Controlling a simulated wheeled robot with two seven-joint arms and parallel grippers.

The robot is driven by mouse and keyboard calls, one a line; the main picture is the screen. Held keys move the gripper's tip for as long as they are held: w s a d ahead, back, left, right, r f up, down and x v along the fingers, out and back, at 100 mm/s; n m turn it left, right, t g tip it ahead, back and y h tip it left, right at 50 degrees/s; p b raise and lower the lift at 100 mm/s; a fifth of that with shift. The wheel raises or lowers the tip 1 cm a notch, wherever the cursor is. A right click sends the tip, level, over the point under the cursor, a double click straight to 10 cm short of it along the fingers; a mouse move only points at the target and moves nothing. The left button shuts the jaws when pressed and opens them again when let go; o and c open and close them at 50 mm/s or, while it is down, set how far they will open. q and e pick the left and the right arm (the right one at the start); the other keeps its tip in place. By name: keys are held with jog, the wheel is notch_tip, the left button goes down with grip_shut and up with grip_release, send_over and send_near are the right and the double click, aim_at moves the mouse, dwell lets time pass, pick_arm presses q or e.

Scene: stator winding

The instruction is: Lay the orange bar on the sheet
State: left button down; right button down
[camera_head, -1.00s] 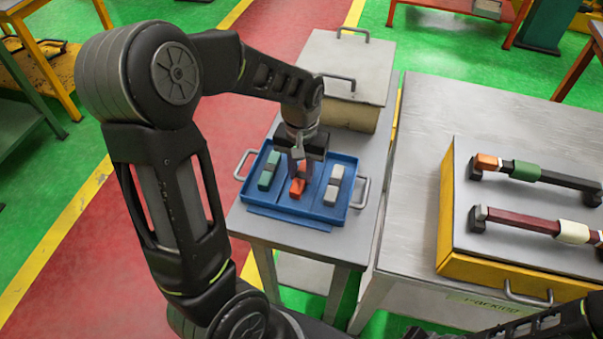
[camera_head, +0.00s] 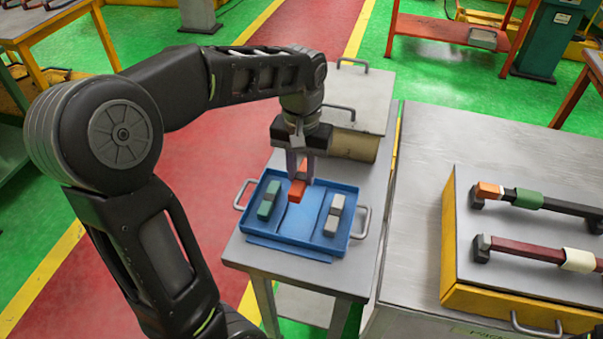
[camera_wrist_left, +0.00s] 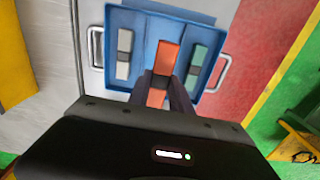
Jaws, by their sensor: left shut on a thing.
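The orange bar (camera_head: 298,188) has a dark band around its middle. My left gripper (camera_head: 299,170) is shut on it and holds it above the blue tray (camera_head: 262,236). In the left wrist view, the bar (camera_wrist_left: 166,58) sticks out between the fingers of my left gripper (camera_wrist_left: 160,88), with the tray behind it. Part of the bar is hidden by the fingers. A grey metal plate (camera_head: 500,270) tops the yellow box at right; I cannot tell whether it is the sheet. My right gripper is not in view.
A green bar (camera_head: 267,205) and a white bar (camera_head: 333,222) lie in the tray, with its middle bare. A lidded metal box (camera_head: 365,98) stands behind it. The steel table (camera_head: 425,150) at right has clear room left of the yellow box (camera_head: 449,225).

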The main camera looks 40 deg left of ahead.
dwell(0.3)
pick_arm(q)
jog(key=w+d+f+m, duration=0.2)
jog(key=w+d+m, duration=0.1)
jog(key=w+d, duration=0.7)
jog(key=shift+w+d+m, duration=0.25)
jog(key=shift+d+m, duration=0.05)
jog(key=shift+d, duration=0.85)
jog(key=shift+r, duration=0.1)
